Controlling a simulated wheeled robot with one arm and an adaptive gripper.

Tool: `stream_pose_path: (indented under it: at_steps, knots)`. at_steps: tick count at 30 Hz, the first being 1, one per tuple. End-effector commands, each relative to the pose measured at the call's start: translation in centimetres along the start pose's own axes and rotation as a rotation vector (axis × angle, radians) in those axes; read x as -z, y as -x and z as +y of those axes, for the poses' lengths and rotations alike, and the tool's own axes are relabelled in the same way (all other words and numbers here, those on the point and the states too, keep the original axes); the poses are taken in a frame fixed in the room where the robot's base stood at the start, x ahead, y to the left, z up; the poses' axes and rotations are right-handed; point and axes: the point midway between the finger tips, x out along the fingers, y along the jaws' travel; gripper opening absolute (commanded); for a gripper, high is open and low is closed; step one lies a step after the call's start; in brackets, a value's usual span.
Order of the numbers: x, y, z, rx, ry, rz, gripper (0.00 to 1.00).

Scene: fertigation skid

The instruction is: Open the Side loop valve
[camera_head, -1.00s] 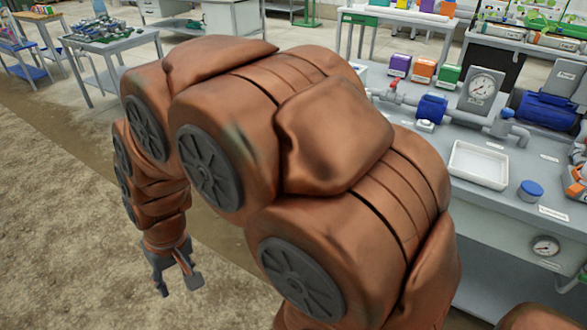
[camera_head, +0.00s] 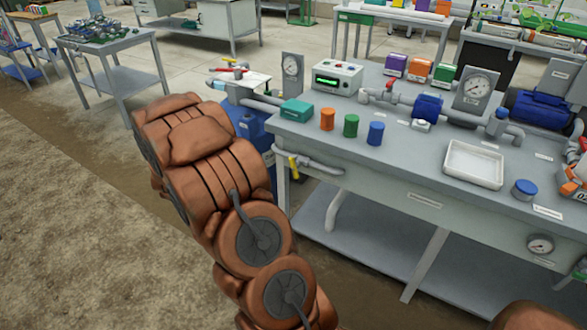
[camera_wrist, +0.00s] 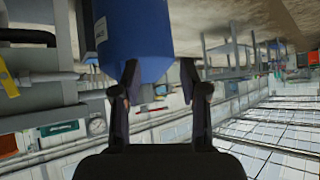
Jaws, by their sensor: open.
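A yellow-handled valve (camera_head: 293,167) sits on the grey side pipe (camera_head: 320,165) below the bench's left front corner. I cannot read a label naming it as the side loop valve. A yellow handle also shows at the left edge of the wrist view (camera_wrist: 8,80). Red handles show on a pipe behind the blue drum (camera_head: 228,65) and on the bench-top pipe (camera_head: 389,86). My gripper (camera_wrist: 160,72) is open and empty. The blue drum (camera_wrist: 135,35) is ahead of its fingers, and the yellow handle is off to the left. In the head view my arm hides the gripper.
The blue drum (camera_head: 247,122) stands beside the bench's left end, partly behind my arm. The bench top (camera_head: 420,160) holds orange, green and blue cylinders, a control box (camera_head: 333,77), gauges and a white tray (camera_head: 473,164). Open floor (camera_head: 80,220) lies to the left.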

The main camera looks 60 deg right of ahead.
Motion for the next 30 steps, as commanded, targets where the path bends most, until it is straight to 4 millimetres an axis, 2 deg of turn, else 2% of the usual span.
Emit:
stream_pose_path:
  at_steps: [1, 3, 9, 14, 18, 24, 30]
  knots:
    - [0.1, -1.6, 1.9, -0.049, -0.010, 0.036, 0.44]
    - [0.7, -3.3, 4.2, -0.114, -0.023, 0.099, 0.44]
    - [1.9, -6.6, 11.8, -0.314, -0.030, 0.275, 0.44]
    - [1.8, -7.6, 18.2, -0.485, -0.002, 0.402, 0.44]
    - [1.5, -7.2, 22.8, -0.619, 0.041, 0.499, 0.44]
    - [1.2, -6.3, 26.4, -0.737, 0.091, 0.586, 0.44]
    - [1.4, -6.0, 27.5, -0.769, 0.106, 0.609, 0.44]
